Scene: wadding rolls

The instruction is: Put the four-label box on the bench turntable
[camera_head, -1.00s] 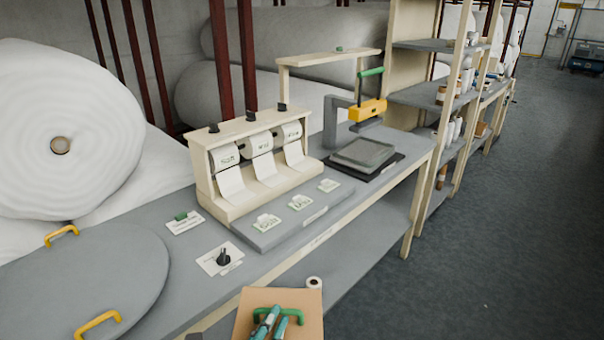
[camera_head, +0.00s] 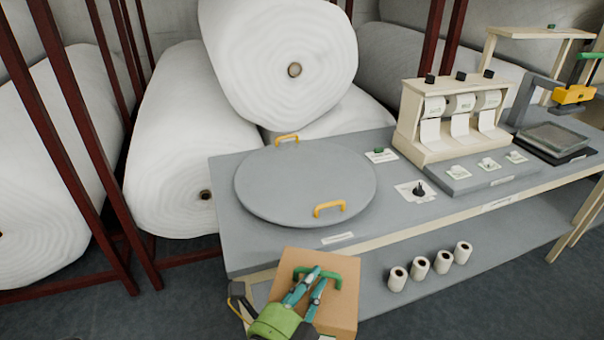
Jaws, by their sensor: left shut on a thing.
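A brown cardboard box (camera_head: 338,298) with a green handle on top is at the bottom centre, in front of the bench's near edge. My left gripper (camera_head: 317,275) is shut on the box's green handle. A small part of a white label shows at the box's lower edge; its other sides are hidden. The bench turntable (camera_head: 290,188) is a round grey disc with two yellow handles, lying flat on the left end of the bench, beyond the box. It is empty. My right gripper is not in view.
The grey bench (camera_head: 228,236) also carries a small black knob on a card (camera_head: 418,191), a label dispenser (camera_head: 450,120) and a yellow-headed press (camera_head: 573,95). Several white rolls (camera_head: 420,262) stand on the lower shelf. Large wadding rolls (camera_head: 290,60) and dark red posts are behind.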

